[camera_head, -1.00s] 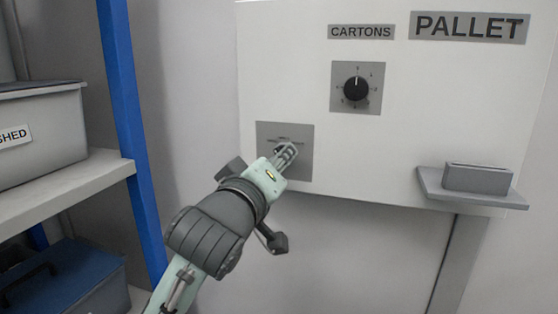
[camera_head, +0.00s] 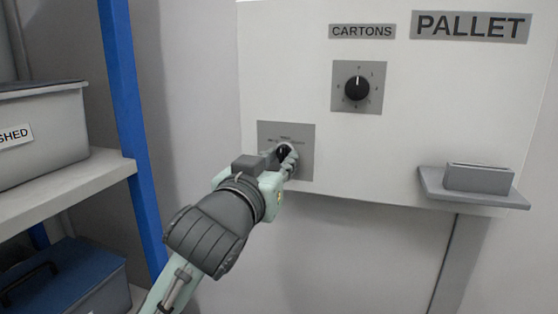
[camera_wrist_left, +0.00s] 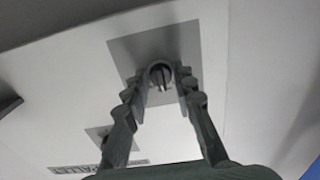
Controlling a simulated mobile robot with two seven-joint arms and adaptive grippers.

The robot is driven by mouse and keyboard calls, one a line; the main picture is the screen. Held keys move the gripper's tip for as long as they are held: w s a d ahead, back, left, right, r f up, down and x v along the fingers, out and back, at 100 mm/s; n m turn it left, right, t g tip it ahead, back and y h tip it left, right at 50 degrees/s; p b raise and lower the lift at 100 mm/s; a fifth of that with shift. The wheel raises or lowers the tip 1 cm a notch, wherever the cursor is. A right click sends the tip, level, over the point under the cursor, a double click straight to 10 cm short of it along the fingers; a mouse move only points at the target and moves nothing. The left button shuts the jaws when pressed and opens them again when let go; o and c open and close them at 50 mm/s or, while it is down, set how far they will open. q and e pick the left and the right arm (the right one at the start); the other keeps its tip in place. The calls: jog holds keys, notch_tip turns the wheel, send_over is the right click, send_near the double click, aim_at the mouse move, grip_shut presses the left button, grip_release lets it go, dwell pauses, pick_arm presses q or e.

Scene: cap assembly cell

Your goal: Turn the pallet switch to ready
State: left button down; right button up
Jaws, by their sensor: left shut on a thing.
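The pallet switch is a dark knob (camera_head: 284,151) on a grey square plate (camera_head: 304,167), low on the left of the white panel. My left gripper (camera_head: 285,157) is at the knob, its fingers shut on it from both sides. In the left wrist view the knob (camera_wrist_left: 160,74) sits between the two fingertips of the left gripper (camera_wrist_left: 164,82). The small lettering above the knob is too small to read, and the gripper covers part of the plate. My right gripper is not in view.
A CARTONS dial (camera_head: 357,88) is above and right of the switch, under its label. A PALLET sign (camera_head: 470,27) is at the top right. A small grey ledge (camera_head: 475,190) juts out below. A shelf (camera_head: 60,193) with bins and a blue post (camera_head: 130,120) stand at left.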

pick_arm(q)
jog(key=m, duration=0.4)
jog(key=shift+a+m, duration=0.1)
jog(key=shift+m, duration=0.2)
jog(key=m, duration=0.4)
jog(key=shift+m, duration=0.3)
jog(key=c, duration=1.3)
grip_release()
jog(key=v, duration=0.7)
jog(key=shift+s+a+r, duration=0.1)
jog(key=shift+s, duration=0.1)
